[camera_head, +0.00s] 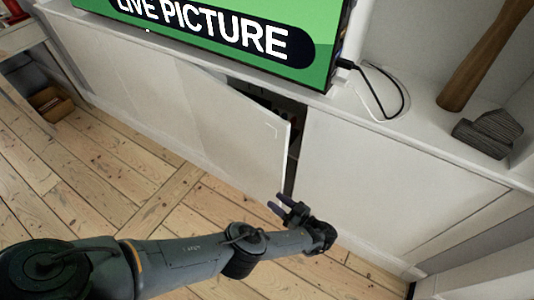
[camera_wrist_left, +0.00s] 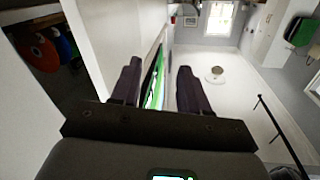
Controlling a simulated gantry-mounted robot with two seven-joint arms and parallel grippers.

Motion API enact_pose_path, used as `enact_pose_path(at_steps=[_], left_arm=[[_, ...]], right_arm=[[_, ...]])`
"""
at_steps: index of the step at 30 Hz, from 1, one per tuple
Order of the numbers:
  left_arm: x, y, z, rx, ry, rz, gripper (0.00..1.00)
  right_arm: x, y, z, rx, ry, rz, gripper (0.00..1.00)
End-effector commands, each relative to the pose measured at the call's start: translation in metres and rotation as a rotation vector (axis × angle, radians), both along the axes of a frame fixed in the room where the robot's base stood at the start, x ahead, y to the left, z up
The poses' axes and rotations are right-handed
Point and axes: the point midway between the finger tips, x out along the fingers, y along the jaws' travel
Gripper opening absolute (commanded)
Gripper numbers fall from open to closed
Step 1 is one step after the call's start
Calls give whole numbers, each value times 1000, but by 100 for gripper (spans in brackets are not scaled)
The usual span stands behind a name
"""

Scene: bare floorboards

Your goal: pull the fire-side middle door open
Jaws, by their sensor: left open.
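The middle cabinet door (camera_head: 240,130) is white and stands ajar, its right edge swung out from the cabinet front. A dark gap shows between it and the closed panel to its right. A small outlined mark, perhaps a handle, shows near its upper free corner. My left gripper (camera_head: 277,202) is open, just in front of the door's lower free corner. In the left wrist view my gripper's two dark fingers (camera_wrist_left: 160,85) are apart, with no object clearly held between them. A white panel (camera_wrist_left: 108,35), probably the door, rises left of them. My right gripper is out of view.
A green screen (camera_head: 230,45) stands on the cabinet top, with a cable beside it. A wooden-handled tool (camera_head: 485,80) rests further right. Red and blue round things (camera_wrist_left: 45,50) show in the dark interior. The floorboards (camera_head: 110,175) before the cabinet are clear.

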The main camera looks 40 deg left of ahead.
Motion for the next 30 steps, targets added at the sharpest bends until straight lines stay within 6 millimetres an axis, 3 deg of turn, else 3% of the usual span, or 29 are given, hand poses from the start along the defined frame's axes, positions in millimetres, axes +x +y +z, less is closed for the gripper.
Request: enact_pose_path(at_steps=[1, 3, 6, 9, 16, 30], left_arm=[[27, -1, 43, 18, -56, -15, 45], [53, -6, 78, 28, -113, -32, 45], [78, -9, 117, 29, -172, -39, 45], [91, -9, 139, 27, -206, -39, 45], [98, 8, 152, 28, -223, -36, 45], [94, 80, 150, 27, -223, -36, 45]], right_arm=[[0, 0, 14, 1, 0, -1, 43], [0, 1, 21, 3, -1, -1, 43], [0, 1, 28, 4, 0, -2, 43], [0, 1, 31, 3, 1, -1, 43], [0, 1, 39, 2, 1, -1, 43], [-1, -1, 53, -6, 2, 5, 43]])
